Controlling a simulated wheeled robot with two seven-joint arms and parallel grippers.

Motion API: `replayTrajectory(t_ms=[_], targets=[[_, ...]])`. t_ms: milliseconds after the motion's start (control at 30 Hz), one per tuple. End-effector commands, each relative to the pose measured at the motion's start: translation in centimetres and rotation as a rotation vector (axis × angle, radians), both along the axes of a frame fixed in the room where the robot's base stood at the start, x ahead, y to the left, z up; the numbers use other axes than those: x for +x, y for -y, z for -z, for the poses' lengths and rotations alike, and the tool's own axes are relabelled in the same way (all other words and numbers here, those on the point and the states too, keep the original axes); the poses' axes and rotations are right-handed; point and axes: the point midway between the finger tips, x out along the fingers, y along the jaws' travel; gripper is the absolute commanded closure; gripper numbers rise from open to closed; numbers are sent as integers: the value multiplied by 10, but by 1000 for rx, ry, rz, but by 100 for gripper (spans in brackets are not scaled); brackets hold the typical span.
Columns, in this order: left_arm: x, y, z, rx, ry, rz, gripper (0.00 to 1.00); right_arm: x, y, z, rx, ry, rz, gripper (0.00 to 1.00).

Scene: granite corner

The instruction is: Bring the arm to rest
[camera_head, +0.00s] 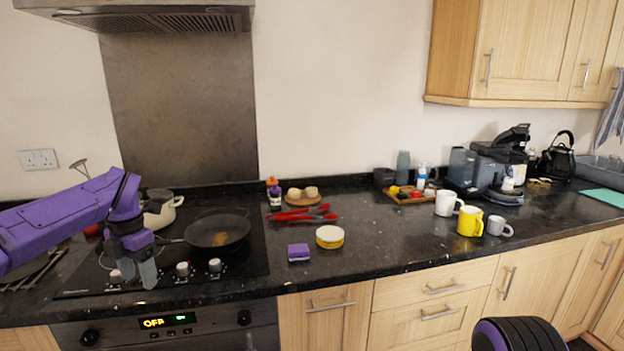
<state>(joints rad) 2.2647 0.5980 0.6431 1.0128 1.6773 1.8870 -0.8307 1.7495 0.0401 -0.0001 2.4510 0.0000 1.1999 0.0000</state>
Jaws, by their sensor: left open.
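My left arm, purple, comes in from the left, and its left gripper (137,273) hangs fingers down over the front left of the black hob (95,285). The gripper is open, with nothing seen between its fingers. Its tips show in front of the hob's knobs; whether they touch anything I cannot tell. A dark rounded part of mine with a purple edge shows at the bottom right. My right gripper is not seen.
A frying pan (217,231) and a pale pot (160,212) stand on the hob near my left arm. A purple sponge (298,253), a yellow-white round tin (330,237) and red tongs (302,214) lie right of it. Mugs (470,222) stand farther right. The counter's front middle is clear.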

Motion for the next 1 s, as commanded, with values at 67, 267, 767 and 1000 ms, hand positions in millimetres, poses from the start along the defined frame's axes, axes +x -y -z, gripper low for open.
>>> replayTrajectory(t_ms=[67, 267, 767, 1000], targets=[[-1, 3, 15, 59, -26, 24, 38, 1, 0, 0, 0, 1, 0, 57], [-7, 3, 58, 241, -88, 97, 38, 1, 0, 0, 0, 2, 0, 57], [-116, 17, 284, 1004, -220, 1133, 38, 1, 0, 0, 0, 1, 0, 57], [-289, 63, 376, 711, -168, 1932, 38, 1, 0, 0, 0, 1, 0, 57]])
